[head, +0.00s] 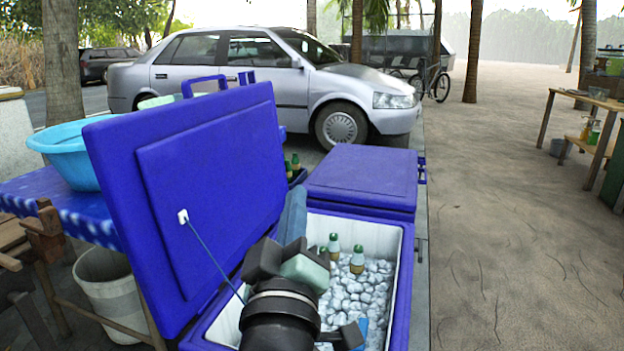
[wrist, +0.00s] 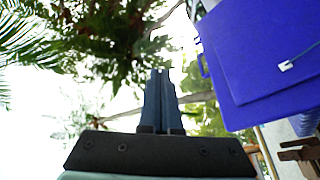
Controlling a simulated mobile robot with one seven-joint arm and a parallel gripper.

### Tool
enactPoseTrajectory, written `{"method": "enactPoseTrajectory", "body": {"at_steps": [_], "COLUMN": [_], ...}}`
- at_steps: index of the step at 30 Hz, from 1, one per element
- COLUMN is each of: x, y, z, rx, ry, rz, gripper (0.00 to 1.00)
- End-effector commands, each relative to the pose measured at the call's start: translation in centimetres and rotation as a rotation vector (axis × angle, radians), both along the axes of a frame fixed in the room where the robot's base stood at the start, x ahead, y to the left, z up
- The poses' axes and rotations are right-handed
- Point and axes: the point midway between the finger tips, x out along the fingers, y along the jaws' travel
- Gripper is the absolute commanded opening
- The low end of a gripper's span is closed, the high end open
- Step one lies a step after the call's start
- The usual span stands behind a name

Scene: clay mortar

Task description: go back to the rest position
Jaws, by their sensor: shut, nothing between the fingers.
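My gripper (head: 296,200) is raised in front of the open blue cooler (head: 402,290), with its blue-grey fingers pointing up. In the wrist view the two fingers (wrist: 160,78) stand side by side, closed together with nothing between them. Behind them that view shows palm leaves and bright sky. My arm covers part of the cooler's opening in the head view, so some of the inside is hidden.
The cooler's raised lid (head: 212,180) stands left of my gripper; it also shows in the wrist view (wrist: 262,60). Ice (head: 358,292) and green-capped bottles (head: 357,260) lie inside. A closed cooler (head: 362,178) sits behind.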

Motion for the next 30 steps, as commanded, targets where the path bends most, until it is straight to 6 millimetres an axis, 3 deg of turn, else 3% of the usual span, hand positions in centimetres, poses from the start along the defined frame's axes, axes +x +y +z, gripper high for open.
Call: {"method": "enactPoseTrajectory", "body": {"at_steps": [1, 3, 8, 11, 12, 30], "x": [-1.4, -3.6, -10.1, -15.3, -15.6, -15.0], "y": [-0.5, -1.0, -1.9, -2.2, -2.2, -2.0], "z": [4.7, 9.6, 20.0, 25.7, 27.7, 45.9], "rx": [0.094, 0.225, 0.496, 0.643, 0.663, 0.657], "ry": [-0.083, -0.185, -0.415, -0.550, -0.554, -0.538], "rz": [0.031, 0.090, 0.277, 0.435, 0.453, 0.442], "gripper": [0.00, 0.00, 0.00, 0.00, 0.00, 0.00]}}
